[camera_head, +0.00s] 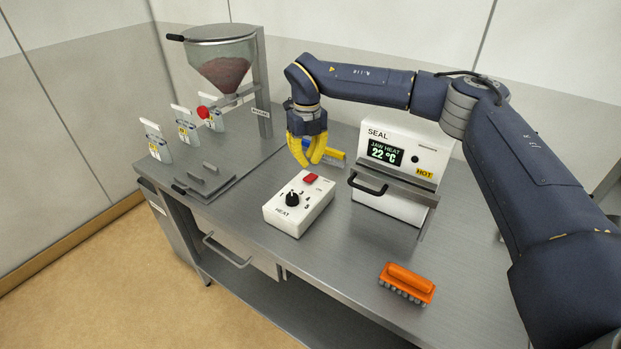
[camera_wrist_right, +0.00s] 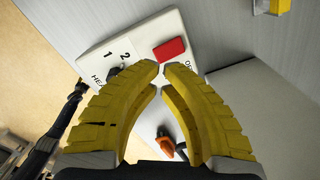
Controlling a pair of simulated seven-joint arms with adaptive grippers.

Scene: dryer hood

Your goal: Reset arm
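My right arm comes in from the right of the head view and reaches over the bench. Its yellow-fingered gripper (camera_head: 310,162) hangs above the bench, behind the white heat control box (camera_head: 299,212). In the right wrist view the curved fingers (camera_wrist_right: 161,70) come together almost tip to tip, with nothing held between them. Beyond the tips are the heat box (camera_wrist_right: 100,50) and its red switch (camera_wrist_right: 170,50). The head view also shows the red switch (camera_head: 310,178) and a black dial (camera_head: 292,199) on the box. My left gripper is not in view.
The sealer (camera_head: 400,150), reading 22 °C with a HOT label, stands right of the gripper. An orange brush (camera_head: 407,281) lies at the front right. A hopper (camera_head: 222,62) and several small pouches (camera_head: 157,143) stand at left. Bare bench lies between box and brush.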

